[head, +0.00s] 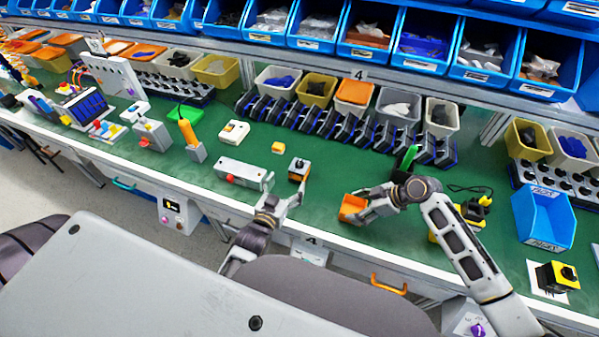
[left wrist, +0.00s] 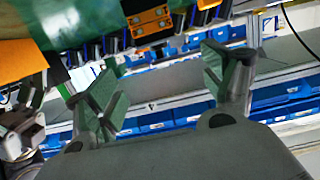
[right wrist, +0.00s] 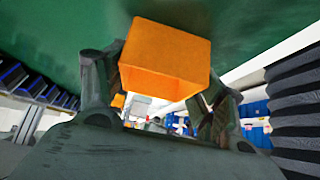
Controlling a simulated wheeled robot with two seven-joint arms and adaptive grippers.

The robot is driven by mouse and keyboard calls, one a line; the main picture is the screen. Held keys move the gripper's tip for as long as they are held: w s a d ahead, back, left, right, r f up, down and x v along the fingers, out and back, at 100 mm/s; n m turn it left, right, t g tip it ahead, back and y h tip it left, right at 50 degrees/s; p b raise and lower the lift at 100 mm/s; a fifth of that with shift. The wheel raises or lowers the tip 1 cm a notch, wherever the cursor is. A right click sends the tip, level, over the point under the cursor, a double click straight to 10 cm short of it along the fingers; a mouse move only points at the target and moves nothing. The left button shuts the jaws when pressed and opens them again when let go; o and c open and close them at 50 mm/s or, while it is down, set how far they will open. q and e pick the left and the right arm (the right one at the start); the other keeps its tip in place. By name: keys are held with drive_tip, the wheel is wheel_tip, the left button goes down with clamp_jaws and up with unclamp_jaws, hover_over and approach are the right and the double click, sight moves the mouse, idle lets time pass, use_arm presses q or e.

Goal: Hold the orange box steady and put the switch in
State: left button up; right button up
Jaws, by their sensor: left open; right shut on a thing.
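The orange box (head: 352,208) is at the front edge of the green bench, held between the fingers of my right gripper (head: 362,203). In the right wrist view the orange box (right wrist: 165,55) fills the space between the fingers and looks hollow. The switch (head: 298,170), grey and orange with a dark knob, stands on the bench left of the box. My left gripper (head: 284,194) is open and empty, just in front of the switch. In the left wrist view, an orange and black part (left wrist: 150,22), apparently the switch, lies beyond the open fingers (left wrist: 165,82).
A long grey box (head: 240,173) with a red button lies left of the switch. A small yellow-orange block (head: 278,148) is behind it. A blue bin (head: 543,217) and a yellow-black switch box (head: 557,277) are at the right. Bench between switch and orange box is clear.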

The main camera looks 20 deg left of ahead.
sight(297, 167)
idle(0.5)
use_arm(q)
drive_tip(key=shift+w+f, duration=0.15)
drive_tip(key=shift+w, duration=0.95)
drive_tip(key=shift+w+f, duration=0.2)
drive_tip(key=shift+w, duration=0.95)
drive_tip(key=shift+w+f, duration=0.15)
drive_tip(key=shift+w, duration=0.95)
drive_tip(key=shift+w+f, duration=0.25)
drive_tip(key=shift+w, duration=1.05)
drive_tip(key=shift+w+f, duration=0.2)
drive_tip(key=shift+w, duration=1.05)
drive_tip(key=shift+c, duration=0.2)
drive_tip(key=c, duration=1.3)
drive_tip(key=shift+r, duration=0.2)
drive_tip(key=shift+r, duration=4.9)
